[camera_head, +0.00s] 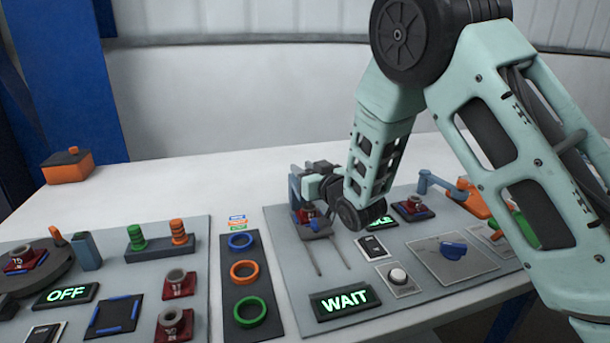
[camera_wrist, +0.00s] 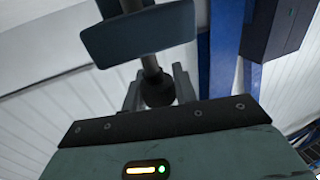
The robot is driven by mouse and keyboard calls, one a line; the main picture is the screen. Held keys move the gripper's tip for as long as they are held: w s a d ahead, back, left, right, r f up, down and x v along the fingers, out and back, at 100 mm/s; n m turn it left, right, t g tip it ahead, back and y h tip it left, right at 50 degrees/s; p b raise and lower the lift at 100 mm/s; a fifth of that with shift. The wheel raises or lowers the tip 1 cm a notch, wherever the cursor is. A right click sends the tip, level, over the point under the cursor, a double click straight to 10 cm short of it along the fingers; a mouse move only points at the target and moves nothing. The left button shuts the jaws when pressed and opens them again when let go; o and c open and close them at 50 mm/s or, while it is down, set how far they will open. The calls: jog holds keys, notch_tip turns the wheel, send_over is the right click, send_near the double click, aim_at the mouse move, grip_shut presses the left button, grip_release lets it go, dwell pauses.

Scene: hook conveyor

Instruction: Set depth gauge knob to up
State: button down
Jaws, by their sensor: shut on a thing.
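The depth gauge shows in the head view as a small blue-grey upright frame (camera_head: 294,192) at the far left of the right-hand panel. My gripper (camera_head: 303,180) is at this frame, reaching in from the right and covering part of it. In the wrist view, a dark round knob (camera_wrist: 157,90) on a thin grey rod sits between the two fingers of my gripper (camera_wrist: 158,92), which are shut on it. A dark blue plate (camera_wrist: 140,35) crosses the rod beyond the knob. The knob is hidden in the head view.
A red block (camera_head: 305,213) and two thin rails (camera_head: 318,258) lie below my gripper. Coloured rings (camera_head: 243,271) lie to the left.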

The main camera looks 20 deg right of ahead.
jog(key=c, duration=1.1)
grip_release()
jog(key=shift+r, duration=0.25)
jog(key=p+v, duration=1.2)
jog(key=v, duration=0.5)
jog(key=shift+s, duration=0.2)
jog(key=shift+d, duration=0.1)
